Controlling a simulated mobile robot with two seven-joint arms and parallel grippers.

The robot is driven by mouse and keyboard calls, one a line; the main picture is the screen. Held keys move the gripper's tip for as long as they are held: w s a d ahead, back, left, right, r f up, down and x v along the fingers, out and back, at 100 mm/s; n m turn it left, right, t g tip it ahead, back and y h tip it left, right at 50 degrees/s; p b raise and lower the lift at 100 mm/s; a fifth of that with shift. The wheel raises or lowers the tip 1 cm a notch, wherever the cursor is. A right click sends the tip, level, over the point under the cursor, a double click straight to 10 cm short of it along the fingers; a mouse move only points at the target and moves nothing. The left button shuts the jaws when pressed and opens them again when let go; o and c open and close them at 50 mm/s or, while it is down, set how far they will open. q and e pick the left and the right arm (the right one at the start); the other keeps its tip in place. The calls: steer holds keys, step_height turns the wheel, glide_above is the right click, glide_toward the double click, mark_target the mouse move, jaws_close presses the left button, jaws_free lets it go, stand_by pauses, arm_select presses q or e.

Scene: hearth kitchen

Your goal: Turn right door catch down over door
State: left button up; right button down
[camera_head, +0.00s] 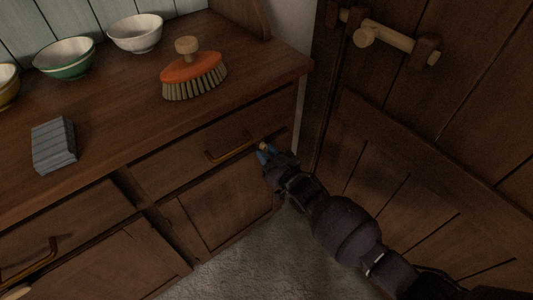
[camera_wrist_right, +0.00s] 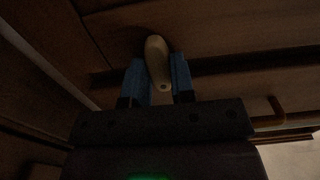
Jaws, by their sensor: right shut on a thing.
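The right door catch (camera_head: 263,146) is a small pale wooden turn-piece near the upper right of the cupboard front. In the right wrist view the catch (camera_wrist_right: 157,60) is a rounded bar between two blue fingers. My right gripper (camera_head: 266,153) is shut on it; the fingers (camera_wrist_right: 157,80) stand on either side of it. The right cupboard door (camera_head: 232,187) is closed below the drawer. The gripper partly hides the catch in the head view, so its exact angle over the door is hard to tell. My left gripper is not in view.
A drawer with a brass handle (camera_head: 232,149) is just left of the gripper. On the worktop are an orange brush (camera_head: 190,72), a grey block (camera_head: 53,146) and bowls (camera_head: 64,57). A plank door with a wooden bolt (camera_head: 390,37) stands close on the right.

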stand_by(0.4)
steer(key=c, duration=1)
jaws_free()
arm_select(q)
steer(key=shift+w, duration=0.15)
arm_select(e)
steer(key=shift+o, duration=0.2)
steer(key=shift+s+d, duration=0.35)
arm_select(q)
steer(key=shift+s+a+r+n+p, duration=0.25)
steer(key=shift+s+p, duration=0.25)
steer(key=shift+p, duration=0.75)
arm_select(e)
steer(key=v, duration=1)
steer(key=shift+a, duration=0.1)
